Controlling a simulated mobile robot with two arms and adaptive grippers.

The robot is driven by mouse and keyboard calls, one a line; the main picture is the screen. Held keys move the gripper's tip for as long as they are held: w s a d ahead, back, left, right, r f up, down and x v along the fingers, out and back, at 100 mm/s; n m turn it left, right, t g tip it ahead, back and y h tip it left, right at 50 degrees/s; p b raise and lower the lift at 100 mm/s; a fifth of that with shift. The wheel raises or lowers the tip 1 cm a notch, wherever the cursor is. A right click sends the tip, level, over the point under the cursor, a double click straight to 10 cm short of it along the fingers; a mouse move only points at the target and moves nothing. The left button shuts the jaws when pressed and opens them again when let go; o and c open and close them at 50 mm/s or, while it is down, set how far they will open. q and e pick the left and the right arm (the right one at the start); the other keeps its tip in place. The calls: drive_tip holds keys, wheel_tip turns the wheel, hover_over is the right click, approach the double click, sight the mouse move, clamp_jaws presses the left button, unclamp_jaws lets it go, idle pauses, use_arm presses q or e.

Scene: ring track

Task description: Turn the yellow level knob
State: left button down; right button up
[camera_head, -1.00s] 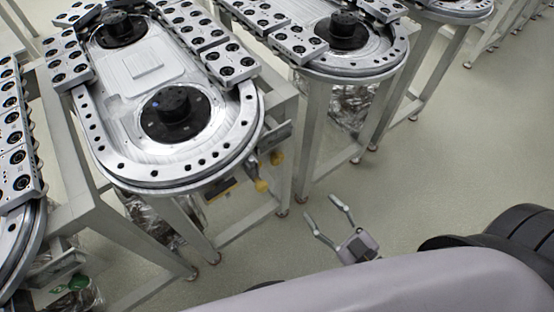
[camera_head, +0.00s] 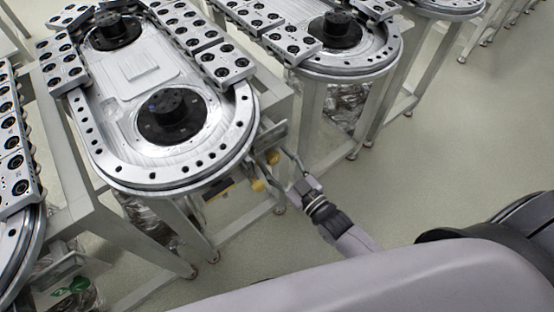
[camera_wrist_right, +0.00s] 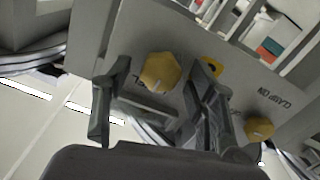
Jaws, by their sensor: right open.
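The yellow level knob (camera_wrist_right: 160,72) sits on a grey panel in the right wrist view, with a partly hidden label beside it. My right gripper (camera_wrist_right: 156,100) is open, its fingers on either side of the knob in the picture, with no clear contact. In the head view my right gripper (camera_head: 279,166) is at the panel beside the track's rounded end, near the yellow knob (camera_head: 273,157). A second yellow knob (camera_wrist_right: 259,128), next to a label that seems to read CLAMP ON, lies beyond the right finger. My left gripper is not in view.
The ring track (camera_head: 170,178) with dark hubs and grey carriages stands above the panel. A yellow ring (camera_wrist_right: 211,66) is partly behind the right finger. Frame legs (camera_head: 312,125) stand close by. The floor (camera_head: 450,140) to the right is clear.

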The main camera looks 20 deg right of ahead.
drive_tip(key=shift+w, duration=0.1)
drive_tip(key=shift+c, duration=0.2)
drive_tip(key=c, duration=1.1)
